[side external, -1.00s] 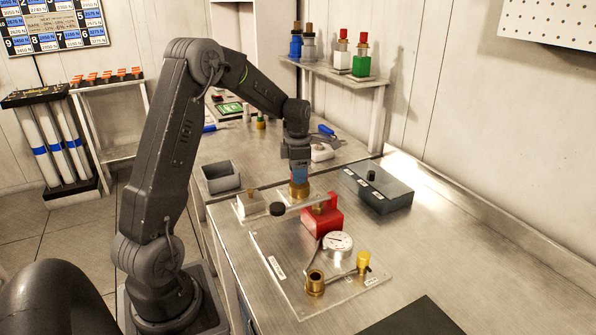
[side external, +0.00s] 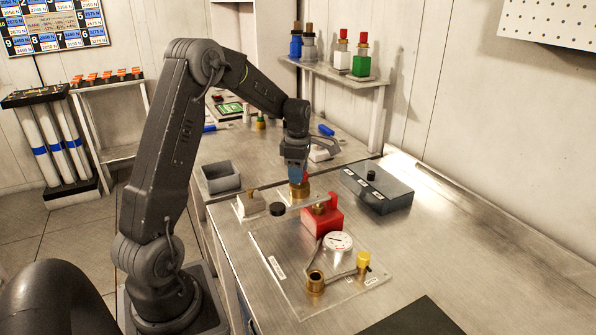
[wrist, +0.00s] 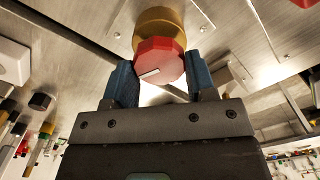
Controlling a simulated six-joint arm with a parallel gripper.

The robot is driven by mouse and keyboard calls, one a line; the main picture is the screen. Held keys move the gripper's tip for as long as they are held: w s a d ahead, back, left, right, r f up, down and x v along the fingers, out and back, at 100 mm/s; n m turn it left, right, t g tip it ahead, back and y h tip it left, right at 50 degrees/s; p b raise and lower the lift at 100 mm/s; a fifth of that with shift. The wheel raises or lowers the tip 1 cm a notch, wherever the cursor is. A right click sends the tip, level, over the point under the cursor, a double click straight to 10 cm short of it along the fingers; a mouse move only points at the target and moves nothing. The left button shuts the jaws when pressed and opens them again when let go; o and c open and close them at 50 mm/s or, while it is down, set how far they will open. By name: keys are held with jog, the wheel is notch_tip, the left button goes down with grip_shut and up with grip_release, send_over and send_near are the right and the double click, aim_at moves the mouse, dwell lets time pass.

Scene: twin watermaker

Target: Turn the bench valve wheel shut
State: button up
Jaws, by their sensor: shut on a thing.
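The valve wheel is a small red, many-sided knob with a white mark (wrist: 160,62). It sits on a brass fitting (wrist: 160,27), which also shows below my gripper in the side view (side external: 299,190). My gripper (wrist: 162,75) has its two blue fingers on opposite sides of the wheel and is shut on it. In the side view my gripper (side external: 297,175) points down over the brass fitting, and its fingers hide most of the wheel. Only a bit of red shows at their right.
A red block (side external: 322,217) stands just right of the fitting. A clear plate (side external: 285,290) with a dial gauge (side external: 338,241) and brass fittings lies in front. A grey box with a black knob (side external: 377,190) is at right.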

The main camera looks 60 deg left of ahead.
jog(key=m, duration=0.6)
jog(key=shift+w+m, duration=0.1)
jog(key=shift+m, duration=0.2)
jog(key=m, duration=0.6)
jog(key=shift+w, duration=0.1)
jog(key=m, duration=0.6)
jog(key=shift+w+m, duration=0.1)
jog(key=shift+m, duration=0.2)
jog(key=m, duration=0.5)
jog(key=shift+d, duration=0.1)
jog(key=m, duration=0.6)
jog(key=shift+d+m, duration=0.1)
jog(key=shift+m, duration=0.3)
jog(key=m, duration=0.6)
jog(key=shift+d+r, duration=0.1)
jog(key=m, duration=0.6)
jog(key=shift+m, duration=0.4)
jog(key=m, duration=0.5)
jog(key=shift+s+m, duration=0.2)
jog(key=shift+m, duration=0.2)
